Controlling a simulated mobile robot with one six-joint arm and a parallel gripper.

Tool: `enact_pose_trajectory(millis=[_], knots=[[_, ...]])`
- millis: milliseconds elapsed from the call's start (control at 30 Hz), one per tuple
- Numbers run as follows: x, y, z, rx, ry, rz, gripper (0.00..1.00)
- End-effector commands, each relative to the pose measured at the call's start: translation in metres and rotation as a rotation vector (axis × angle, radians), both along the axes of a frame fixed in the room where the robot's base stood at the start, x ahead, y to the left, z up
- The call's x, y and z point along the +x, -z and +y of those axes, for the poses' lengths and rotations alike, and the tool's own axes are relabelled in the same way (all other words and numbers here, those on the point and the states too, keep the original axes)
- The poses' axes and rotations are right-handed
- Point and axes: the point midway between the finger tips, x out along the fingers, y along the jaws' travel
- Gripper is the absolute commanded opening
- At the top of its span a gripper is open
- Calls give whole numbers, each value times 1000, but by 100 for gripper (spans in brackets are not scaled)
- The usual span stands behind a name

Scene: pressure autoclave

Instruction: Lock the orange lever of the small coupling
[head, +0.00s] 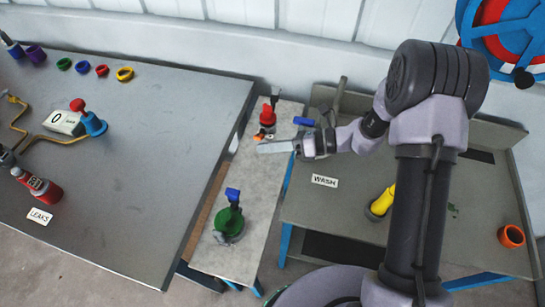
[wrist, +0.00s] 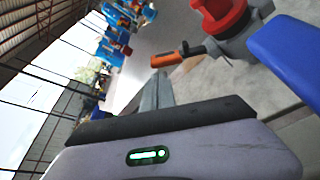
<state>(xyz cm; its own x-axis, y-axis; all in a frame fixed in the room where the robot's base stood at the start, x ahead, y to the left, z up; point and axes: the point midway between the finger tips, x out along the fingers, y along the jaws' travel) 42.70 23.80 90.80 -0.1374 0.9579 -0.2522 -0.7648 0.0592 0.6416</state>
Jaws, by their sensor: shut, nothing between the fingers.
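The small coupling (head: 267,116) has a red body on a grey base and stands upright on the narrow grey bench. Its orange lever (head: 259,136) points toward the near left. In the wrist view the orange lever (wrist: 172,60) joins a dark arm leading to the red coupling (wrist: 222,14). My gripper (head: 260,148) reaches in from the right with its fingers shut and empty. The fingertips (wrist: 160,76) are close beside the orange lever's free end. I cannot tell whether they touch.
A blue handle (head: 303,121) is right of the coupling, close to my wrist. A green coupling with a blue lever (head: 229,222) stands nearer on the narrow bench (head: 215,258). A large grey table (head: 150,170) is at left and the wash table (head: 325,215) at right.

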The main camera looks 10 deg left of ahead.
Motion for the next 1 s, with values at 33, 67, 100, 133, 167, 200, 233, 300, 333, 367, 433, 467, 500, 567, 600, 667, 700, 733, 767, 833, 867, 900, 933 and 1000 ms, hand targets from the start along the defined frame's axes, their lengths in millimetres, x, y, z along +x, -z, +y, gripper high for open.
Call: enact_pose_trajectory(millis=[33,67,100,133,167,200,233,300,333,367,433,467,500,567,600,667,700,733,767,833,867,900,933,1000], knots=[[2,-2,0,0,0,0,0],[3,-3,0,0,0,0,0],[3,-4,0,1,1,1,0],[4,-4,0,0,0,1,0],[4,-5,0,0,0,1,0],[4,-5,-1,0,0,1,0],[4,-5,-1,0,0,1,0],[4,-5,-1,0,0,1,0],[4,-5,-1,0,0,1,0],[4,-5,-1,0,0,1,0],[4,-5,-1,0,0,1,0],[4,-5,-1,0,0,1,0],[4,-5,-1,0,0,1,0],[4,-6,-1,0,0,1,0],[4,-6,-1,0,0,1,0],[4,-7,-1,0,0,1,0],[4,-8,-1,0,0,1,0],[4,-9,-1,0,0,1,0],[5,-10,-1,0,0,1,0],[5,-12,-1,0,0,1,0],[6,-13,-1,0,0,1,0],[6,-15,-1,0,0,1,0],[6,-16,-1,0,0,1,0],[7,-19,-1,0,0,1,0]])
